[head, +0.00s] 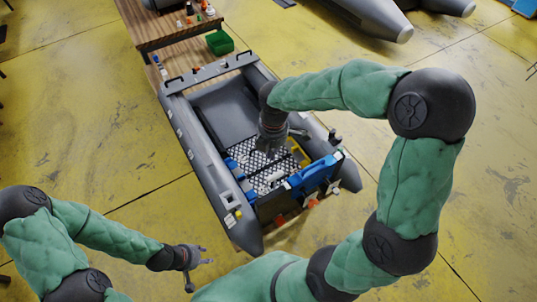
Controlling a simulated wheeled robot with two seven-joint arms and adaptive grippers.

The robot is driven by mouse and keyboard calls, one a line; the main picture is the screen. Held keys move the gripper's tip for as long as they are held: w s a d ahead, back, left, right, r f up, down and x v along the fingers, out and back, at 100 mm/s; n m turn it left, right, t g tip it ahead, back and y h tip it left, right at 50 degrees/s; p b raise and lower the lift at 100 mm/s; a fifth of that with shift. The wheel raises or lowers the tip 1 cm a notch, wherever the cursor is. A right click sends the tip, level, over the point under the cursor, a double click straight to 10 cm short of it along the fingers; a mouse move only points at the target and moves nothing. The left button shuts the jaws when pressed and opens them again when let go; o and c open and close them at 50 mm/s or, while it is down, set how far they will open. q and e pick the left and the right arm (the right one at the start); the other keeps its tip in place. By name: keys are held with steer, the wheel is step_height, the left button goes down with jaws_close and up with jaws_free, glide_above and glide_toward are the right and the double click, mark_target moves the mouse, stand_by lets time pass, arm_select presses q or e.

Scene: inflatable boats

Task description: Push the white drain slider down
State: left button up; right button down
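A grey inflatable boat (189,152) lies across the middle of the head view, its stern towards me. Small white parts show on the blue and grey transom (313,174); one, at its right part (335,187), may be the white drain slider, but it is too small to be sure. My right gripper (279,147) points down over the rear floor of the boat, inside of the transom. Its fingertips are hard to make out against the dark floor. My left gripper (199,272) is open and empty, outside the boat at the lower left.
A black-and-white grated floor panel (246,158) lies in the boat's stern, with a yellow part (299,152) near the right tube. A wooden table (165,25) with a green box (219,42) stands beyond the bow.

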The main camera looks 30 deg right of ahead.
mark_target(273, 175)
steer(key=shift+n, duration=0.3)
steer(key=f, duration=0.8)
steer(key=d+f, duration=0.1)
steer(key=f, duration=0.3)
steer(key=shift+w+b, duration=0.1)
steer(key=shift+b, duration=0.3)
step_height(273, 175, down, 6)
steer(key=b, duration=0.4)
steer(key=shift+r, duration=0.1)
steer(key=shift+s+a, duration=0.15)
steer(key=shift+s, duration=0.1)
